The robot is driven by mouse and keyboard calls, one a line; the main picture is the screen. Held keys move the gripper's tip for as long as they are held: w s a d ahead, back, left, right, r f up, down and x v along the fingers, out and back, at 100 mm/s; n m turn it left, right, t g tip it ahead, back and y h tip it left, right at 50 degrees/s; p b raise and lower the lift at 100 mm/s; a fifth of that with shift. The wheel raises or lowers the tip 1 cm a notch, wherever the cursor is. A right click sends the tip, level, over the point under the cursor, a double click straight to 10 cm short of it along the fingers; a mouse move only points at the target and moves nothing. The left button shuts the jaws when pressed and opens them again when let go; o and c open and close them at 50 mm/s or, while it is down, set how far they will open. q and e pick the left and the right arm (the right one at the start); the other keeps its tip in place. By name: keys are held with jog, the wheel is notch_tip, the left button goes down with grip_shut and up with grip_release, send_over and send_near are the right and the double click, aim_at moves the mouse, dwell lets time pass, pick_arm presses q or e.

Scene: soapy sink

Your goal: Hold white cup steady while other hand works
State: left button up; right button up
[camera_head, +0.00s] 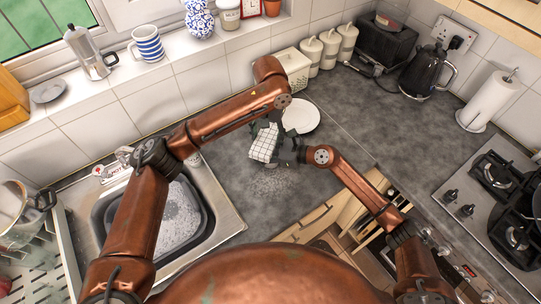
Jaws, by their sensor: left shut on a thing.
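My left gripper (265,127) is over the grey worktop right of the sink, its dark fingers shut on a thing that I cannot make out. A white checked cloth (264,144) hangs right at its fingers. My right gripper (288,154) comes in from the right, close against the cloth and the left gripper. Its fingers are too small and overlapped to tell whether they are open or shut. No white cup shows clearly; it may be hidden between the grippers and the cloth. A white plate (303,115) lies on the worktop just behind.
The sink (222,226) holds a dark basin with soapy water (179,222). Foamy wet spots (272,183) mark the worktop in front of the grippers. White canisters (329,48), a kettle (427,72) and a paper roll (490,100) stand behind. The worktop right of the plate is clear.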

aim_at(262, 147)
pick_arm(q)
jog(key=shift+s+a, duration=0.25)
jog(key=shift+s, duration=0.3)
jog(key=shift+s, duration=0.15)
jog(key=shift+s+a, duration=0.3)
jog(key=shift+s, duration=0.3)
jog(key=shift+s+a, duration=0.25)
jog(key=shift+s, duration=0.35)
jog(key=shift+w, duration=0.1)
jog(key=shift+w+d, duration=0.3)
jog(key=shift+w, duration=0.35)
jog(key=shift+w+d, duration=0.25)
jog(key=shift+w, duration=0.35)
jog(key=shift+w+d, duration=0.3)
jog(key=shift+w, duration=0.35)
jog(key=shift+w+d, duration=0.25)
jog(key=shift+w, duration=0.4)
